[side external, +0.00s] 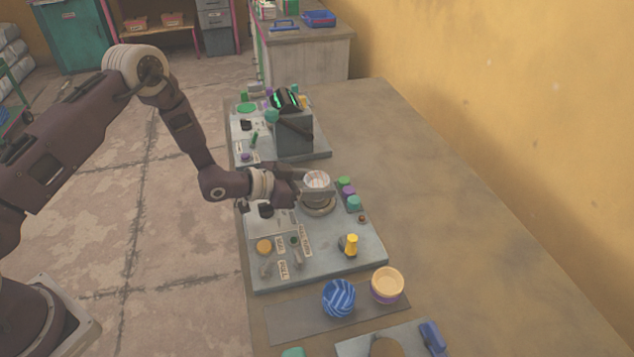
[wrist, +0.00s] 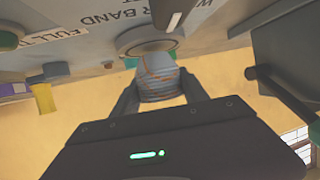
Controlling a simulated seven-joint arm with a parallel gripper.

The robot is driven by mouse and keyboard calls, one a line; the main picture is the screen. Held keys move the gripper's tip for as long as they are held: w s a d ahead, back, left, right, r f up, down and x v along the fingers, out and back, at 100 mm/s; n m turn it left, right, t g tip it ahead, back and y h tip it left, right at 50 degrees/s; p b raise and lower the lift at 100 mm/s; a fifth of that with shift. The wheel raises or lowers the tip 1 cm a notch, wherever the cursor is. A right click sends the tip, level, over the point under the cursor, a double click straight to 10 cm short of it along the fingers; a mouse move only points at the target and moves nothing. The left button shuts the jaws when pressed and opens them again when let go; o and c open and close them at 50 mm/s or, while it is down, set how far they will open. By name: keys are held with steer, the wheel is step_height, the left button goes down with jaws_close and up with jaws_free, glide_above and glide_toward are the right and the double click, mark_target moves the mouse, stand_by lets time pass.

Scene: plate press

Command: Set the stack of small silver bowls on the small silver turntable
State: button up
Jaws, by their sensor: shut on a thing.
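The stack of small silver bowls (side external: 316,180) is held upright over the small silver turntable (side external: 319,209) in the side view. My gripper (side external: 308,190) reaches in from the left and is shut on the stack. In the wrist view the stack (wrist: 158,82) sits between the two fingers of my gripper (wrist: 160,90). A round grey part (wrist: 146,42), seemingly the turntable, shows just beyond it. I cannot tell whether the stack touches the turntable; the fingers partly hide the space between them.
The turntable is on a grey panel (side external: 325,260) with a yellow knob (side external: 349,244), an orange button (side external: 264,246) and coloured buttons (side external: 348,190). A grey machine (side external: 293,135) stands behind. A blue striped bowl (side external: 339,298) and cream bowls (side external: 387,284) are in front. The right of the table is clear.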

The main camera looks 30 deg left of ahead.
steer(key=shift+f, duration=0.4)
stand_by(0.4)
steer(key=o, duration=1.5)
steer(key=shift+o, duration=0.2)
steer(key=v, duration=0.7)
